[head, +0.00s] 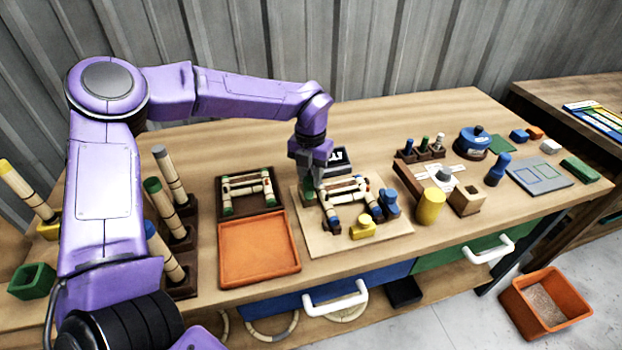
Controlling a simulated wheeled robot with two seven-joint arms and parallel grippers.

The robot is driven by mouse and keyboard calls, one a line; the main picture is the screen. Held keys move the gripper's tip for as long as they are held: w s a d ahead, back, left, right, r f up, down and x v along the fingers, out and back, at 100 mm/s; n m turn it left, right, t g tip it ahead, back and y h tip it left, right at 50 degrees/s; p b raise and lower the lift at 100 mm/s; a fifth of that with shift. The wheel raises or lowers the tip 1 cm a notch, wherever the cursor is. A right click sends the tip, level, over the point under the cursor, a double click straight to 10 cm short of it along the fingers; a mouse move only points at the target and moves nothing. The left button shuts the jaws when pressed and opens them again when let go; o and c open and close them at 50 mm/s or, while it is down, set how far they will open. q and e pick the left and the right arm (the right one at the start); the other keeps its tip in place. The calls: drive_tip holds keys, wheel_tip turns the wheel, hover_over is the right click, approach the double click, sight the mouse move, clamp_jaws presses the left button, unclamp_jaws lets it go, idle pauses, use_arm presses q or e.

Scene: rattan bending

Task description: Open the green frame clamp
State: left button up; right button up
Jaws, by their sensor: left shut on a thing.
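A small rattan frame (346,190) sits on a light wooden board (388,232) near the middle of the bench. Blue clamps (390,205) are at the frame's right side, and a yellow clamp (362,228) lies at the front. My right gripper is not in view.
An orange tray (258,250) and a second frame on a dark board (249,210) lie left of the board. A black box (340,157) stands just behind. A yellow cylinder (431,206) and wooden blocks stand to the right. Rattan poles (174,179) rise at the left.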

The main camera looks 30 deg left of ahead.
sight(310, 177)
use_arm(q)
drive_tip(key=shift+w+a+r+n+b, duration=0.1)
drive_tip(key=shift+n+b, duration=0.3)
drive_tip(key=shift+n, duration=0.4)
drive_tip(key=shift+w+r+n+b, duration=0.1)
drive_tip(key=shift+n+b, duration=0.3)
drive_tip(key=shift+n, duration=0.4)
drive_tip(key=o, duration=0.9)
drive_tip(key=shift+o, duration=0.8)
drive_tip(key=shift+s+f, duration=0.1)
drive_tip(key=shift+s, duration=0.05)
wheel_tip(310, 177, up, 11)
drive_tip(key=b, duration=0.1)
drive_tip(key=shift+f, duration=0.15)
